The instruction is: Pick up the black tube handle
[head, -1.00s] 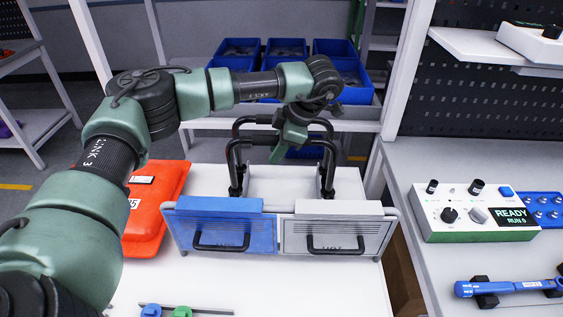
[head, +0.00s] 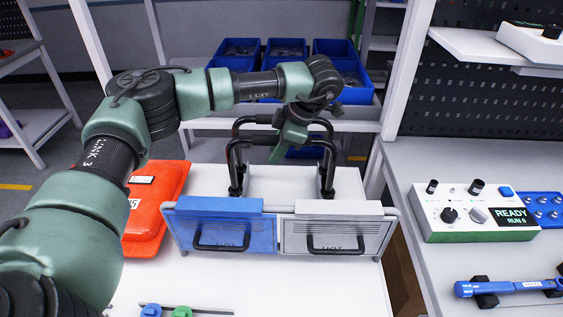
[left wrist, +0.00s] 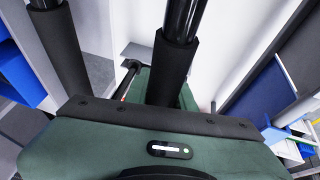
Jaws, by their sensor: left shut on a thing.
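The fingertips are partly hidden. My right gripper is not in view.
The carrier's front has a blue panel (head: 222,226) and a grey panel (head: 333,232). An orange case (head: 150,215) lies at left. Blue bins (head: 240,47) stand behind.

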